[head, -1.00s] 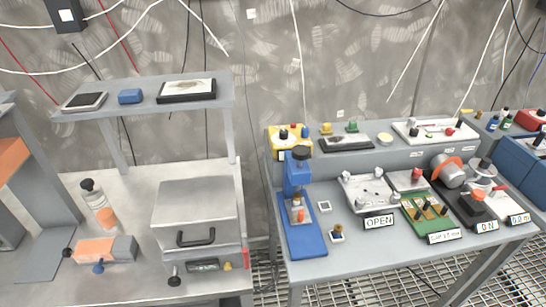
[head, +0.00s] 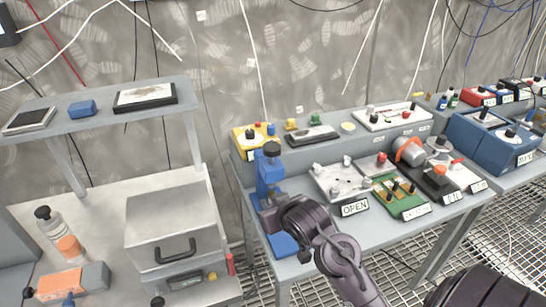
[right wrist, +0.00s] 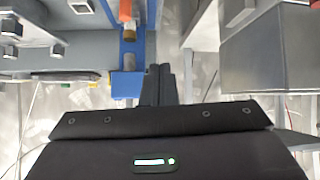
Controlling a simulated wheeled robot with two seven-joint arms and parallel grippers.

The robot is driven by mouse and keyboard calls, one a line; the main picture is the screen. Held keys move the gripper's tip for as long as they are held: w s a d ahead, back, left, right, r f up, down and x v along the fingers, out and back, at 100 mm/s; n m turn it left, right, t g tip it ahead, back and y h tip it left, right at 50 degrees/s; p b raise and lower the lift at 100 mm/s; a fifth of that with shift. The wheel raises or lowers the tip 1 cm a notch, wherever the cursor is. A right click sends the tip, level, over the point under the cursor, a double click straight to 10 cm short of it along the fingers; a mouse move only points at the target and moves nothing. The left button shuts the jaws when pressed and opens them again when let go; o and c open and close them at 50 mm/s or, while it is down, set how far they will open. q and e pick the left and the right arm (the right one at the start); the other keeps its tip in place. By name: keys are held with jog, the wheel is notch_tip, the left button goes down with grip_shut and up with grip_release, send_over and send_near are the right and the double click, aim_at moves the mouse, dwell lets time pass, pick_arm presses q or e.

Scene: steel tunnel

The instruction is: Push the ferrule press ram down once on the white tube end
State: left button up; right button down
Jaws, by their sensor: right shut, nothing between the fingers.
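The blue ferrule press (head: 268,182) stands at the left end of the right-hand table, with a dark round knob (head: 272,149) on top. My right arm reaches in front of it from the lower right and hides its middle, so the tube end cannot be made out in the head view. In the right wrist view my right gripper (right wrist: 158,72) is shut and empty. Its fingertips are beside the blue press frame (right wrist: 150,45), to the right of an orange part (right wrist: 126,10) with a brass-coloured piece below it. Contact cannot be told. My left gripper is out of view.
Right of the press are a metal plate fixture (head: 338,180) with an OPEN sign (head: 355,207), a green board (head: 400,196) and an orange-ringed grey cylinder (head: 409,151). A raised shelf stands behind. A grey lidded box (head: 172,222) sits on the left table, across a gap.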

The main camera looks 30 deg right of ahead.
jog(key=d+r+m+t+h, duration=0.1)
jog(key=d+r+t, duration=0.1)
jog(key=r, duration=0.6)
jog(key=w+d+r+t+h, duration=0.1)
jog(key=d+r+t, duration=0.1)
jog(key=r, duration=0.6)
jog(key=shift+w+d+r+m+t, duration=0.3)
jog(key=shift+d+m, duration=0.1)
jog(key=shift+d, duration=0.4)
jog(key=shift+f, duration=0.1)
jog(key=p, duration=0.1)
send_over(275, 151)
notch_tip(275, 151, down, 2)
notch_tip(275, 151, down, 3)
jog(key=shift+r+p, duration=0.1)
jog(key=shift+p, duration=0.3)
jog(key=shift+s+f, duration=0.1)
jog(key=shift+f, duration=0.65)
jog(key=shift+f, duration=0.15)
